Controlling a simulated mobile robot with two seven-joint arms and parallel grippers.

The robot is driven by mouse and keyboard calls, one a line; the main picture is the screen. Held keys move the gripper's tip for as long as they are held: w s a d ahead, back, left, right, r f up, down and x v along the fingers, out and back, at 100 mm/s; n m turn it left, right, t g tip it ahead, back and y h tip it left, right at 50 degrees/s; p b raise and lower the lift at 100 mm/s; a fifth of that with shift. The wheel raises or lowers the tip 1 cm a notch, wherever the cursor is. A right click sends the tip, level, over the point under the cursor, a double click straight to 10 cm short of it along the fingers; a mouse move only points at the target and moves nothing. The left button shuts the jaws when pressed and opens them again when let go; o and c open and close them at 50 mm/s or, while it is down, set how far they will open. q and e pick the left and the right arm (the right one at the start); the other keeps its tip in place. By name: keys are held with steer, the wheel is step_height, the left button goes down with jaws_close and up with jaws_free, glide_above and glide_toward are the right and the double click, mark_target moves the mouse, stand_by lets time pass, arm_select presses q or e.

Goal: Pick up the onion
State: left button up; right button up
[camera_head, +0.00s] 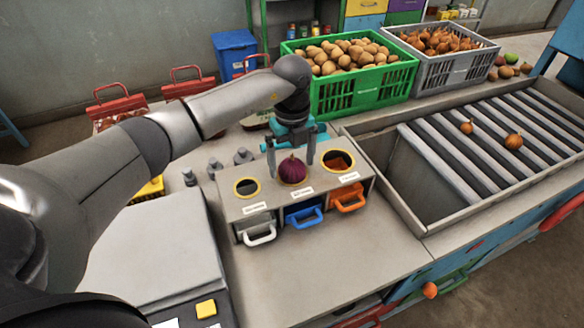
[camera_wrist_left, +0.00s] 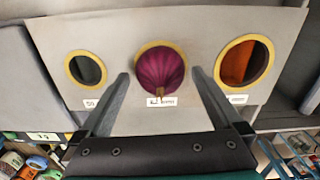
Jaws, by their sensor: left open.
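In the left wrist view the open fingers (camera_wrist_left: 160,78) flank the onion with gaps on both sides. I cannot tell how far the fingertips are from the box top. My right gripper is not in view.
The grey sorting box (camera_head: 236,207) has an empty-looking hole on each side of the onion and white, blue and orange drawer handles in front. A green crate of potatoes (camera_head: 362,95) and a grey crate of onions (camera_head: 455,72) stand behind. A roller tray (camera_head: 430,215) lies right.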

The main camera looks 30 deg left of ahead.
arm_select(q)
steer(key=shift+f, duration=0.7)
steer(key=shift+r, duration=0.1)
steer(key=c, duration=1.5)
steer(key=shift+r, duration=0.1)
